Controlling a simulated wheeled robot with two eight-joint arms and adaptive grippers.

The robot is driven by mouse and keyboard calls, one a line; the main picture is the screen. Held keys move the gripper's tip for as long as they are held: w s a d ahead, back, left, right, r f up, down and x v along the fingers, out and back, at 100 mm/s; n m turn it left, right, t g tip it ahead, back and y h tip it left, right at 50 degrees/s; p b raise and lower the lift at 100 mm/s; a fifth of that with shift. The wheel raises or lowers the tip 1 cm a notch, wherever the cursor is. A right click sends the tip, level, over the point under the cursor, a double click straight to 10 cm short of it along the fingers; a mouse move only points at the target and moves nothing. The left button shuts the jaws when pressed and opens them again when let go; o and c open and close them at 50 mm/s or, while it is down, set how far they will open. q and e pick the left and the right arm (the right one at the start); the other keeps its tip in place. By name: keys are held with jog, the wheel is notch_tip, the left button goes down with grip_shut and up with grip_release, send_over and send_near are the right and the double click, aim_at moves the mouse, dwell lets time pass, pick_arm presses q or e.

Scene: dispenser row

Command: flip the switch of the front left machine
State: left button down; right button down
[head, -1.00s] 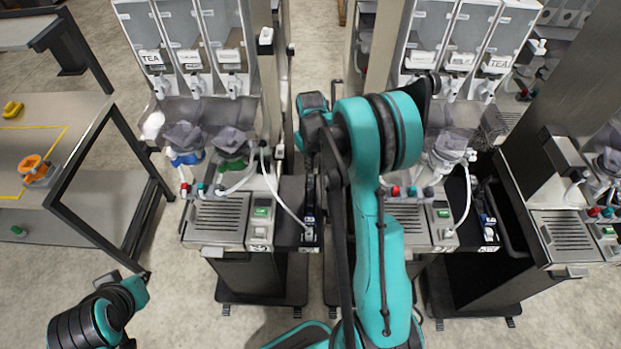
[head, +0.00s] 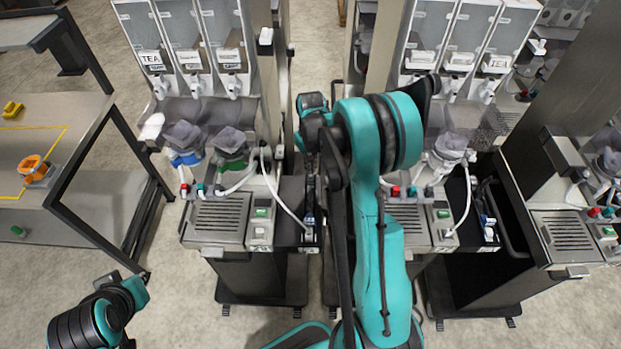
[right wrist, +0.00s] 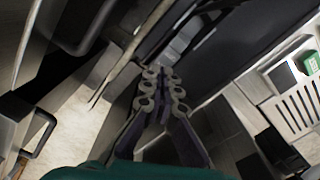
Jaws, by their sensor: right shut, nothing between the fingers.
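The left machine (head: 217,243) of the front row has a steel front with a grille. A small green switch (head: 261,212) sits on its panel, above a pale square button; the switch's position is too small to tell. A green part also shows at the right edge of the right wrist view (right wrist: 312,62). My right gripper (head: 311,208) is at the dark bay right of that panel, pointing down, apart from the green switch. In the right wrist view its fingers (right wrist: 163,80) are together and empty. Of my left arm, only links show at bottom left.
A second machine (head: 406,235) stands right, partly behind my right arm. A white hose (head: 284,203) curves across the left machine's panel toward the bay. A shelf (head: 75,120) with orange and yellow items stands left. The floor in front is clear.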

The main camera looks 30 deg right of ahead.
jog(key=shift+f+b, duration=0.85)
jog(key=shift+f, duration=0.15)
dwell(0.3)
jog(key=shift+r, duration=0.1)
jog(key=shift+r+p, duration=2.2)
jog(key=shift+r, duration=1.25)
jog(key=shift+s+a+r, duration=0.15)
jog(key=shift+a, duration=0.1)
jog(key=s+a+r+t+b, duration=0.3)
jog(key=s+a+r+b, duration=0.25)
jog(key=s+a, duration=0.2)
jog(key=s+a+f+t+b, duration=0.4)
jog(key=s+a+b, duration=0.3)
jog(key=s, duration=0.4)
jog(key=shift+a+f, duration=0.25)
jog(key=shift+f, duration=0.45)
